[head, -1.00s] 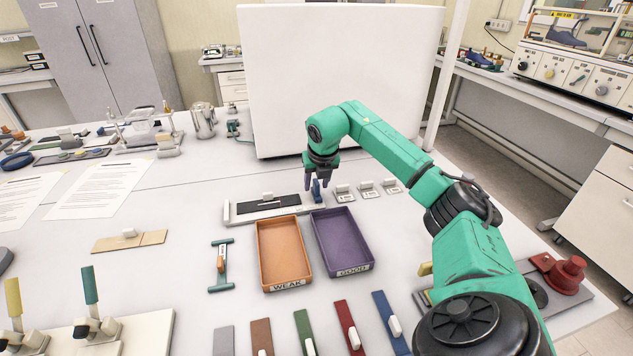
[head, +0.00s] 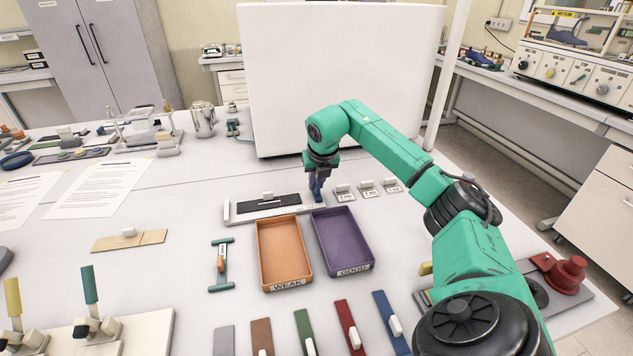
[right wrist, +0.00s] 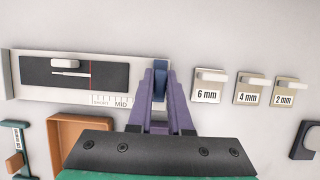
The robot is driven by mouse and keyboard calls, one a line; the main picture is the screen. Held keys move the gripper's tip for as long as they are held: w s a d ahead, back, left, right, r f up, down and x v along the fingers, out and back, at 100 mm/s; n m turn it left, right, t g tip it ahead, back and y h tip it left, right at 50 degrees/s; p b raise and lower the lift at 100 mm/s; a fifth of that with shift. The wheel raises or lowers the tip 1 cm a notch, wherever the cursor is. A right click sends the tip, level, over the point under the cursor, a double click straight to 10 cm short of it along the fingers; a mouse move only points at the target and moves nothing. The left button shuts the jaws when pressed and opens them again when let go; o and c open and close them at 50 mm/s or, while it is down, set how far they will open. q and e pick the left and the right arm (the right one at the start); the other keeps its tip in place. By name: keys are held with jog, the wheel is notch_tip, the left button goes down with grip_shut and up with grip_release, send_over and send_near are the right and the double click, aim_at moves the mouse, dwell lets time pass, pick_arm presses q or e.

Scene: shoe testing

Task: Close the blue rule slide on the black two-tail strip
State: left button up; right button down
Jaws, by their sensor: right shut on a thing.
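The black two-tail strip (head: 262,203) lies on a pale rule base (head: 232,217) behind the orange tray. In the right wrist view the strip (right wrist: 40,75) has a white block, a pale slit line and a thin red line near its right end. The blue rule slide (right wrist: 160,68) stands on the base, right of the strip with a gap between them. My right gripper (right wrist: 159,88), pointing down, is shut on the slide; in the head view its fingers hide most of the slide (head: 318,194). My left gripper is not in view.
An orange WEAK tray (head: 284,287) and a purple GOOD tray (head: 353,270) stand just in front of the rule. Three gauge tabs, marked 6 mm (right wrist: 207,95), 4 mm (right wrist: 250,98) and 2 mm (right wrist: 285,100), lie to its right. Several coloured strips lie at the front.

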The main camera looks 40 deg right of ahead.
dwell(0.7)
jog(key=shift+r, duration=0.15)
jog(key=w+a+p, duration=0.1)
jog(key=a+p, duration=0.1)
jog(key=a, duration=0.1)
jog(key=w+a, duration=0.1)
jog(key=shift+w+a+p, duration=0.2)
jog(key=shift+w+p, duration=0.1)
jog(key=shift+p, duration=0.1)
jog(key=shift+a, duration=0.15)
jog(key=c, duration=0.8)
grip_release()
jog(key=shift+c, duration=0.2)
